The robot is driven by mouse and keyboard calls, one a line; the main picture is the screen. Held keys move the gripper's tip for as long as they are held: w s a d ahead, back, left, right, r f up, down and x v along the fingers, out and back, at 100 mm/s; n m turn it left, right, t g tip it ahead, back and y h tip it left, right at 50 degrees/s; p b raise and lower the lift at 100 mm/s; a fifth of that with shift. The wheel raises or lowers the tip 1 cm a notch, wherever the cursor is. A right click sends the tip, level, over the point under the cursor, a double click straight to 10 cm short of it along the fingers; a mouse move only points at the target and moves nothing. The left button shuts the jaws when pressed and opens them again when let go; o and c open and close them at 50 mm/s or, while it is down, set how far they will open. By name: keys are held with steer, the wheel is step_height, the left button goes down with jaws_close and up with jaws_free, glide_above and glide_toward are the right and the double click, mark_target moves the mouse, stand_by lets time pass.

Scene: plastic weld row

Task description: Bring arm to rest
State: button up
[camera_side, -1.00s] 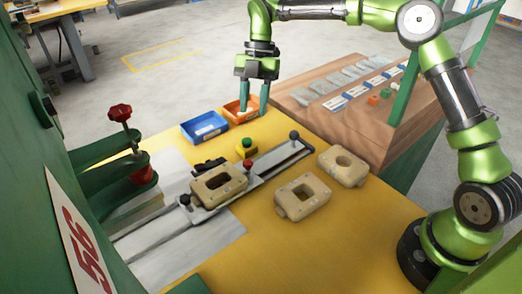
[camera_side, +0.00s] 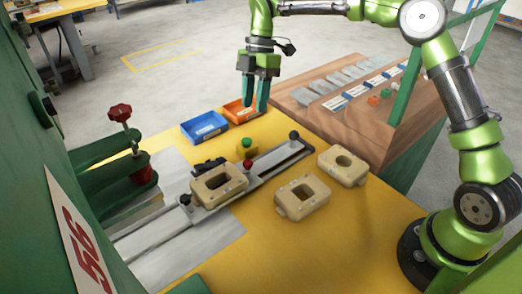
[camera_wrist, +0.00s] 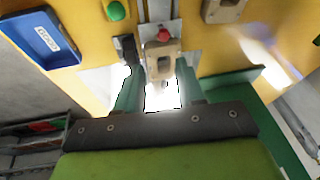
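My gripper (camera_side: 254,104) hangs in the air near the orange and blue bins in the side view. Its two teal fingers are apart with nothing between them. In the wrist view my gripper (camera_wrist: 160,90) also shows its fingers apart, with a beige housing (camera_wrist: 163,62) seen beyond them. In the side view one beige housing (camera_side: 208,193) sits on the metal slide, and two others, a near one (camera_side: 316,202) and a far one (camera_side: 329,172), lie on the yellow table to its right.
The blue bin (camera_side: 197,136) and orange bin (camera_side: 234,117) stand at the table's back edge. A green button (camera_side: 246,143) is on the yellow table (camera_side: 375,225). A red-knobbed green press (camera_side: 120,113) stands left. A wooden table (camera_side: 345,138) with cards and small parts is behind right.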

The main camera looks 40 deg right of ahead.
steer(key=s+d+r+m+t, duration=0.2)
steer(key=s+m+t, duration=0.1)
steer(key=s+m, duration=0.4)
steer(key=s+d+r+m+t+h, duration=0.1)
steer(key=s+d+r+m+t, duration=0.1)
steer(key=s+m, duration=0.6)
steer(key=s+d+r+m+t, duration=0.2)
steer(key=s+d+m+t, duration=0.1)
steer(key=s+m, duration=0.5)
steer(key=shift+s+d+r+t, duration=0.2)
steer(key=shift+s+r+t, duration=0.2)
steer(key=shift+s+t, duration=0.5)
steer(key=shift+s, duration=0.2)
